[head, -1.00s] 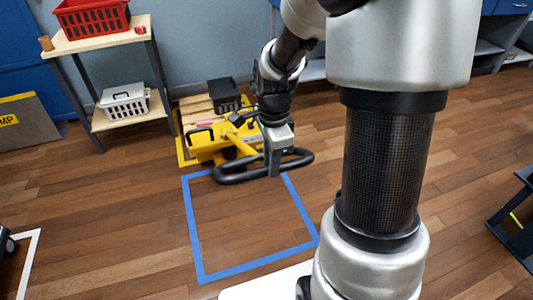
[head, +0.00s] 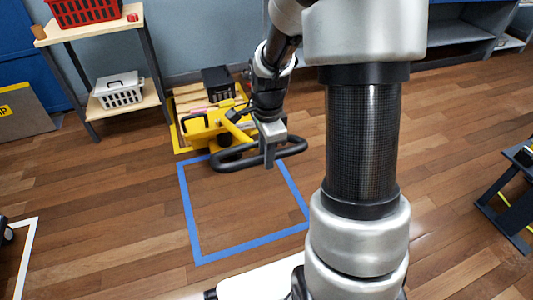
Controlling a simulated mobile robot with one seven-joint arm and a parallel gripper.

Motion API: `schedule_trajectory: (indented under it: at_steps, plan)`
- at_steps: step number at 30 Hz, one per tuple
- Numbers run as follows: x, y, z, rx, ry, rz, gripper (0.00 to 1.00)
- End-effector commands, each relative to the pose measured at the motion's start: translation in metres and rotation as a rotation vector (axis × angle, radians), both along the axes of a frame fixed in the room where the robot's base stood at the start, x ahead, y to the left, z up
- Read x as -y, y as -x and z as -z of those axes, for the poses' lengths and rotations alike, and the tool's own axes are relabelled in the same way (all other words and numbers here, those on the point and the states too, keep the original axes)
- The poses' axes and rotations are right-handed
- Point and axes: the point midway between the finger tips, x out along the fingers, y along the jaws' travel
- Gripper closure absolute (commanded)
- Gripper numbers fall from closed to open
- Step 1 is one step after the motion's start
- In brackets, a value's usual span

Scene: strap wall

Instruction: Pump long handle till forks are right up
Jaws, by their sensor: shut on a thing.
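A yellow pallet truck (head: 204,138) stands by the back wall, with a wooden pallet and load over its forks. Its long handle ends in a black loop (head: 233,162), which is low and leans out towards me over the blue floor square. My gripper (head: 269,157) points down at the loop's right part and is shut on its bar. My wrist hides part of the handle and the truck's right side. The forks are hidden, so their height cannot be told.
A blue taped square (head: 245,215) of bare floor lies in front of the truck. A shelf (head: 115,104) with a red crate (head: 86,10) and a white basket (head: 120,90) stands left of it. A dark stand (head: 510,205) is at the right edge. The floor between is clear.

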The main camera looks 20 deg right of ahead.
Motion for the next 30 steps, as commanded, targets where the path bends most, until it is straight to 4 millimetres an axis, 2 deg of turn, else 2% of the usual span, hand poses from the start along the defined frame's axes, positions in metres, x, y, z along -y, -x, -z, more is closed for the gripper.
schedule_trajectory:
  at_steps: [1,3,4,13,17,20,30]
  plan:
    - [-0.001,0.005,0.007,-0.015,-0.002,-0.002,0.73]
    - [-0.001,0.005,0.006,-0.013,-0.002,-0.002,0.62]
    - [-0.001,0.004,0.006,-0.012,-0.002,-0.002,0.60]
    - [-0.001,0.002,0.002,-0.005,-0.001,-0.001,0.60]
    - [0.000,0.002,-0.007,-0.003,0.000,-0.001,0.60]
    - [0.000,0.002,-0.024,-0.002,0.000,-0.001,0.60]
    - [0.000,0.007,-0.107,-0.005,0.000,-0.001,0.60]
